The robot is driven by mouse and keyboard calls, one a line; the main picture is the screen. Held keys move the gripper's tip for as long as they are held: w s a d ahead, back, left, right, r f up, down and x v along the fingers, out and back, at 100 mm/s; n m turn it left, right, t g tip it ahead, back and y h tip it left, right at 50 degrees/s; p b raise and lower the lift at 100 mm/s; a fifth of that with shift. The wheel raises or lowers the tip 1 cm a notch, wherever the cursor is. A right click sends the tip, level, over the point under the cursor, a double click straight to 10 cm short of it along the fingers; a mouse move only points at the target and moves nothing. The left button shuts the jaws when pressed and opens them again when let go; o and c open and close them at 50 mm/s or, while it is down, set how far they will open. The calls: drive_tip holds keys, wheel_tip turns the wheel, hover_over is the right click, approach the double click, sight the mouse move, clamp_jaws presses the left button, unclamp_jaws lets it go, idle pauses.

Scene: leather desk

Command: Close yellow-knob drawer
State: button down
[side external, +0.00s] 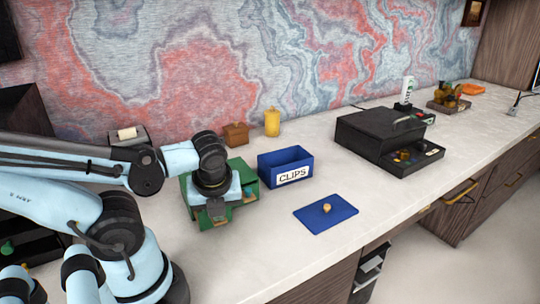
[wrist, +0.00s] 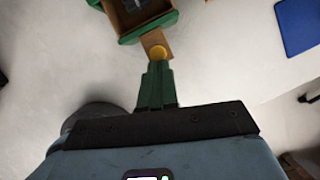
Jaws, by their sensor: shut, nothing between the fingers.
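The green drawer cabinet (side external: 243,172) stands on the pale desk, partly hidden behind my arm in the side view. In the wrist view an open green-edged drawer (wrist: 150,27) with a brown wooden inside shows at the top, with a dark item in it. The yellow knob (wrist: 158,52) shows just below that drawer, against a brown wooden piece. My gripper (wrist: 156,66) is shut and empty, its fingertips close to the knob; I cannot tell if they touch. In the side view my gripper (side external: 216,209) is low in front of the cabinet.
A blue CLIPS box (side external: 284,168) stands right of the cabinet. A blue mat (side external: 312,217) with a small knob-like object lies nearer the front edge. A black drawer box (side external: 372,134) stands farther right. The desk between the cabinet and mat is clear.

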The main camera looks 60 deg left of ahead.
drive_tip(key=shift+a, duration=2.35)
drive_tip(key=shift+r, duration=0.1)
